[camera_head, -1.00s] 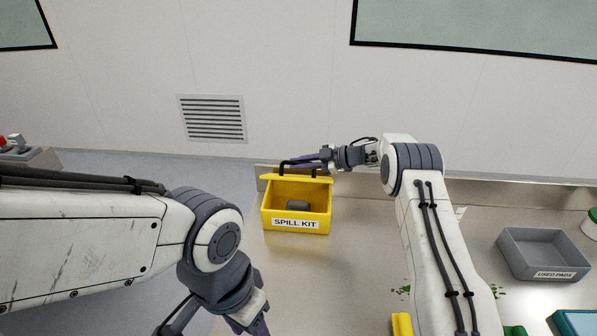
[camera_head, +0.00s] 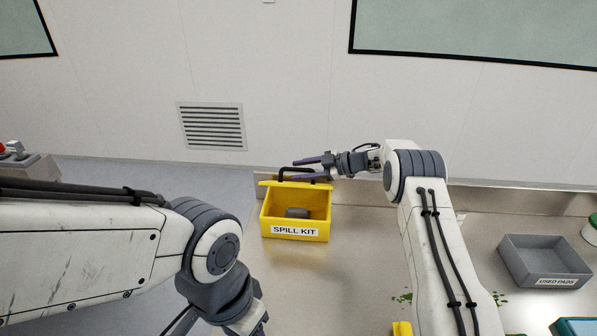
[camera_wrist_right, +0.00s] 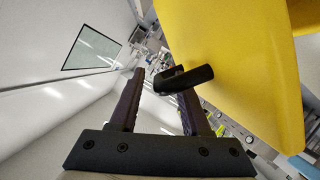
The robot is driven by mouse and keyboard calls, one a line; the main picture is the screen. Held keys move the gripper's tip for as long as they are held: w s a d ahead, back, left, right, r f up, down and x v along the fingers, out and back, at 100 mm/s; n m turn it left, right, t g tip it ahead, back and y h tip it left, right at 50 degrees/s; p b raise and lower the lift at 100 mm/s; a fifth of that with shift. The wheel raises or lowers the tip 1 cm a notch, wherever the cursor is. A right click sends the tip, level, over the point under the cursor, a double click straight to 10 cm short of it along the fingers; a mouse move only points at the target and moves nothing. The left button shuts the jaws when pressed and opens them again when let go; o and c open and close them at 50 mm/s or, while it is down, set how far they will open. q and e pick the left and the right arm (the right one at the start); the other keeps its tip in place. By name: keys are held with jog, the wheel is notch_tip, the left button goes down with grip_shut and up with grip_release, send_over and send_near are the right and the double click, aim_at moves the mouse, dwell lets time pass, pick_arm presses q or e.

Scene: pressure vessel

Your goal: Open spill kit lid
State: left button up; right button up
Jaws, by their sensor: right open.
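The yellow spill kit box (camera_head: 272,222) stands on the metal bench with its label facing me. Its lid (camera_head: 266,184) is raised at the back, and the inside shows with a dark grey item (camera_head: 297,212) in it. The lid's black handle (camera_head: 283,172) points up. My right gripper (camera_head: 300,169) is open at the raised lid. In the right wrist view the handle (camera_wrist_right: 190,80) lies near and partly between the open fingertips, with the yellow lid (camera_wrist_right: 235,60) beside them; I cannot tell whether they touch. My left arm comes in from the left, and its gripper's fingers are out of frame.
A grey tray labelled USED PADS (camera_head: 545,261) stands on the bench at the right. Green spots (camera_head: 402,298) mark the bench near my right forearm. The wall is close behind the box. Bench in front of the box is clear.

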jog(key=b+v, duration=0.3)
jog(key=v, duration=0.6)
jog(key=shift+f, duration=0.15)
jog(key=shift+s+d+r, duration=0.15)
jog(key=shift+d+r, duration=0.1)
jog(key=shift+d, duration=0.05)
